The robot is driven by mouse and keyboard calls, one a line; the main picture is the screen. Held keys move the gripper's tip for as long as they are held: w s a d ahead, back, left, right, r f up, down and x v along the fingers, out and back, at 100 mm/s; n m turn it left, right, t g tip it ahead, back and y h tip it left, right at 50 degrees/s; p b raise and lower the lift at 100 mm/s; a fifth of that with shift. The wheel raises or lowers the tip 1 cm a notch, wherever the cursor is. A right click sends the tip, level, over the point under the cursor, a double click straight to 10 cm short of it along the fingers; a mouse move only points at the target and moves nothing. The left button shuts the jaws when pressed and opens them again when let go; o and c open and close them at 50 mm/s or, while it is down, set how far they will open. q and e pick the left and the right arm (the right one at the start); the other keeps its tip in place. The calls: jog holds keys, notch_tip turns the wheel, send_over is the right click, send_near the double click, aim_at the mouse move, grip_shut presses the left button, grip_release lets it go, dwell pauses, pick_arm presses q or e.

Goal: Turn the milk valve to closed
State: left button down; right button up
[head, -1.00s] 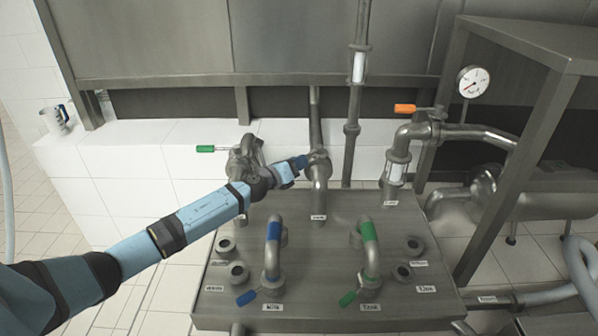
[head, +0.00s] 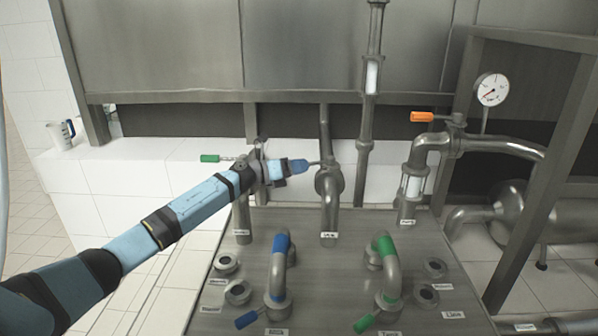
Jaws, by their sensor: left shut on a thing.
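The fingers are small and partly hidden by the wrist. The label at the foot of the pipe is too small to read, so I cannot tell which valve is named milk. My right gripper is not in view.
A green handle (head: 210,158) sticks out left, just behind my forearm. An orange handle (head: 421,116) is on the right pipe, near a gauge (head: 491,90). Blue (head: 282,244) and green (head: 387,248) banded bent pipes stand on the table in front. A jug (head: 62,134) stands far left.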

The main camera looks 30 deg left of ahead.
pick_arm(q)
jog(key=c, duration=0.9)
grip_release()
jog(key=shift+o, duration=0.2)
notch_tip(320, 180, up, 20)
jog(key=p, duration=0.2)
